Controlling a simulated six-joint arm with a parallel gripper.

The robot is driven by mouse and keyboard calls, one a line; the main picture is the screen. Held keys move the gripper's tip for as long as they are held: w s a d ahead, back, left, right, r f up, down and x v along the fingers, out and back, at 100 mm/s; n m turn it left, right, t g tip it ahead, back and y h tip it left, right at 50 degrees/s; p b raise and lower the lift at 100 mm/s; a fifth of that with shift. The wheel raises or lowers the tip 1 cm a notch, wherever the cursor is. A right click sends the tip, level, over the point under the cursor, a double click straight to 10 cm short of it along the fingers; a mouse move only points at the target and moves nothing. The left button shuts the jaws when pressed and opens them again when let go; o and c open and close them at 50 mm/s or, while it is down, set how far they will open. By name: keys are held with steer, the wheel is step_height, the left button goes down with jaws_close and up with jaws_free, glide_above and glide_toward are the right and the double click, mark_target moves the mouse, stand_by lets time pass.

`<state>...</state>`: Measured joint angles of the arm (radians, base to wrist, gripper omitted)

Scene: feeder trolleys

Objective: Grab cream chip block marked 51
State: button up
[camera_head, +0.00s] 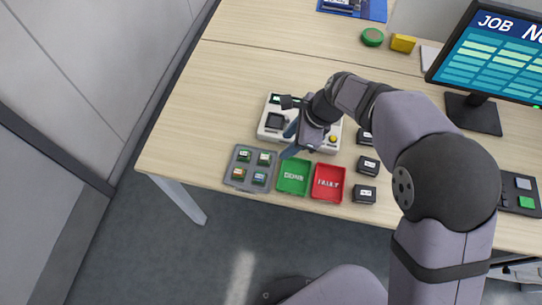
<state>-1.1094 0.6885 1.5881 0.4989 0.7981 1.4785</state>
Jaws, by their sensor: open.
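My gripper (291,141) is open, its two bluish fingers apart over the front left of a white device (267,133) on the wooden table. A grey tray (230,165) to the lower left of the gripper holds several small chip blocks, including an upper left one (243,156) and a lower right one (260,177). Their labels are too small to read, so I cannot tell which is cream or marked 51. I see nothing held between the fingers. My gripper and wrist hide part of the white device.
A green tray (281,187) and a red tray (318,195) sit right of the grey tray. Black labelled blocks (365,194) stand in a column farther right. A monitor (478,105), a green round item (372,37) and a yellow block (403,43) are behind. The table's left is clear.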

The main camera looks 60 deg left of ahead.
mark_target(264, 155)
steer(key=shift+s+a+f+p, duration=0.35)
steer(key=shift+s+a+f, duration=0.2)
steer(key=shift+s+f, duration=0.45)
steer(key=shift+s+a+f+p, duration=0.3)
steer(key=shift+s+a+f, duration=0.35)
steer(key=shift+f, duration=0.6)
steer(key=shift+s+a+f+p, duration=0.45)
steer(key=shift+s+f, duration=0.35)
steer(key=shift+f, duration=0.35)
jaws_close()
